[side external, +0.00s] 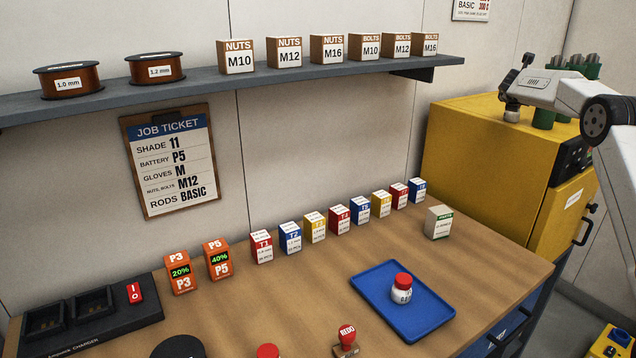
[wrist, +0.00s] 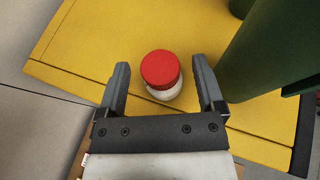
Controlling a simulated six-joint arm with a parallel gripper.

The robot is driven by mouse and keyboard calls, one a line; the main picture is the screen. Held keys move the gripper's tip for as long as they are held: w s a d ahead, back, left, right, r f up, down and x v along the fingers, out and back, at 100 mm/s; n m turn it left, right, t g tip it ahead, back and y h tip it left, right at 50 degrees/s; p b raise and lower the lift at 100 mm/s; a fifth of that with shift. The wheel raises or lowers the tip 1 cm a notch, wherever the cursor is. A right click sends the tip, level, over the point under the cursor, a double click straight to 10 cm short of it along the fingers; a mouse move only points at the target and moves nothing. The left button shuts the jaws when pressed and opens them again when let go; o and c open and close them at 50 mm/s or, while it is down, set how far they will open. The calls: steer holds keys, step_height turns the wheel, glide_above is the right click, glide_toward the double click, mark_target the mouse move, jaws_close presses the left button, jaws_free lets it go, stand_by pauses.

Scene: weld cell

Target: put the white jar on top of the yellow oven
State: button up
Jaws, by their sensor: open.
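In the wrist view, a white jar with a red lid (wrist: 161,88) stands upright on the flat top of the yellow oven (wrist: 75,52). My gripper (wrist: 160,66) is open, with one finger on each side of the jar and a gap visible at both. In the side view, my gripper (side external: 511,98) is low over the top of the yellow oven (side external: 470,135); the jar there is mostly hidden by it. Another white jar with a red lid (side external: 402,289) stands in the blue tray (side external: 436,318) on the bench.
Green canisters (side external: 545,117) stand on the oven close to my gripper; one green canister (wrist: 270,55) is just right of the fingers in the wrist view. A shelf (side external: 250,84) with spools and boxes runs along the wall. Small boxes (side external: 340,220) line the back of the bench.

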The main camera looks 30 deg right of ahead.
steer(key=v, duration=0.8)
steer(key=shift+a+r, duration=0.25)
steer(key=shift+a, duration=0.05)
steer(key=shift+s, duration=0.1)
stand_by(0.5)
